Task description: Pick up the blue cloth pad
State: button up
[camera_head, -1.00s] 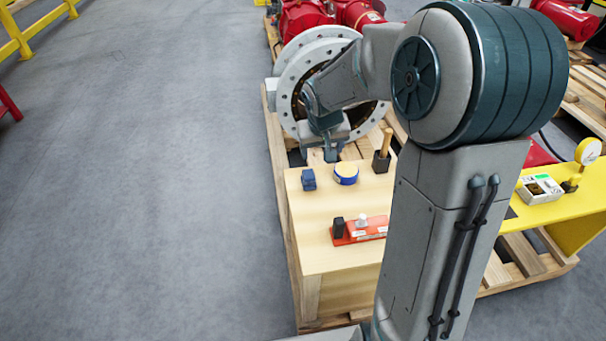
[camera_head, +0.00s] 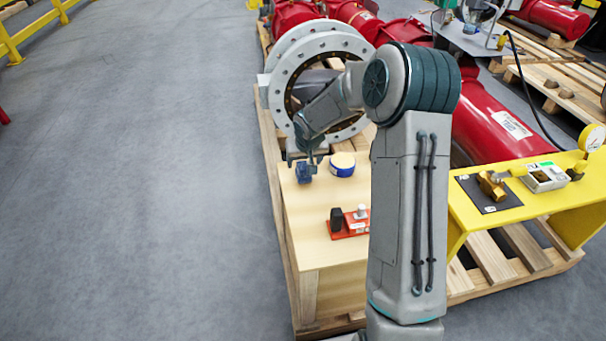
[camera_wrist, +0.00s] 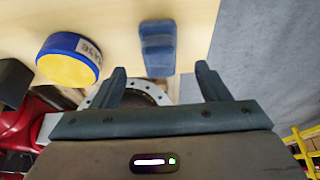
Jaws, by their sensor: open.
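The blue cloth pad (camera_head: 304,174) sits at the far left corner of the light wooden table top (camera_head: 306,217), partly hidden by my gripper (camera_head: 308,158) in the head view. In the wrist view the pad (camera_wrist: 157,46) looks like a small folded block near the table edge. My gripper (camera_wrist: 162,82) is open and empty there, with its two fingers apart. The pad lies just beyond the fingertips, roughly in line with the gap between them. I cannot tell how high the fingers are above the table.
A blue and yellow round tin (camera_head: 342,165) stands close beside the pad. A red tray (camera_head: 350,226) with a black item lies nearer. A large flanged valve ring (camera_head: 290,85) rises behind the table. A yellow bench (camera_head: 490,228) stands at right. Open floor (camera_head: 150,180) lies at left.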

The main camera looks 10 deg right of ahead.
aim_at(304, 166)
jog(key=b+x, duration=0.1)
jog(key=x, duration=0.4)
jog(key=shift+f+b, duration=0.15)
jog(key=shift+b, duration=0.2)
jog(key=shift+c, duration=0.3)
jog(key=c, duration=1)
notch_tip(304, 166, up, 5)
jog(key=shift+f+p, duration=0.2)
jog(key=shift+p, duration=0.7)
jog(key=w+d+r+p, duration=0.1)
jog(key=d+r, duration=0.1)
jog(key=d, duration=0.1)
jog(key=d+r+p, duration=0.1)
jog(key=d+r, duration=0.1)
jog(key=d, duration=0.2)
jog(key=w+d+r+p, duration=0.1)
jog(key=d+r, duration=0.1)
jog(key=d, duration=0.2)
jog(key=shift+w+d+r, duration=0.2)
jog(key=shift+w+r, duration=0.05)
jog(key=shift+w, duration=0.1)
